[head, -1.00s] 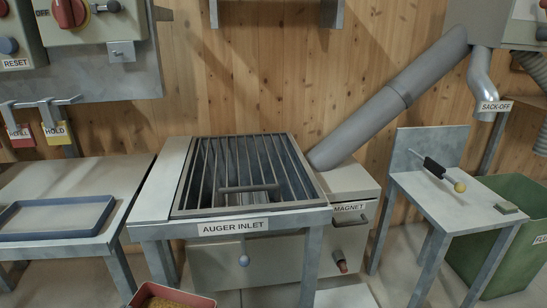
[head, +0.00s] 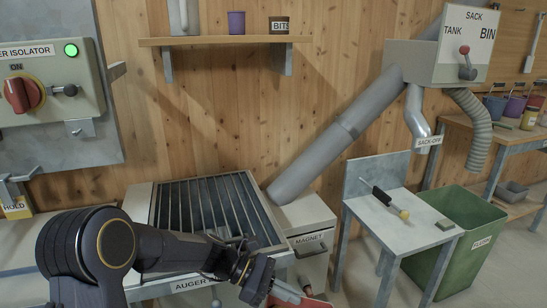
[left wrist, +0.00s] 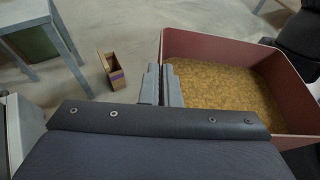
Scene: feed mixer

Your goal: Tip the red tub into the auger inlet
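The red tub (left wrist: 215,44) is full of yellow-brown grain (left wrist: 225,90) and fills the right of the left wrist view. In the head view only a piece of its red rim (head: 312,302) shows at the bottom edge, in front of the auger inlet bench. My left gripper (left wrist: 161,84) has its fingers close together on the tub's near-left wall; it also shows in the head view (head: 272,290). The auger inlet (head: 208,208) is a barred grate in the bench top, partly hidden by my left arm. My right gripper is not seen.
The magnet housing (head: 304,214) and a sloping grey tube (head: 335,140) stand right of the inlet. A side table (head: 385,222) holds a black-handled tool. A green bin (head: 465,240) stands beyond it. A small brown box (left wrist: 112,72) is on the floor.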

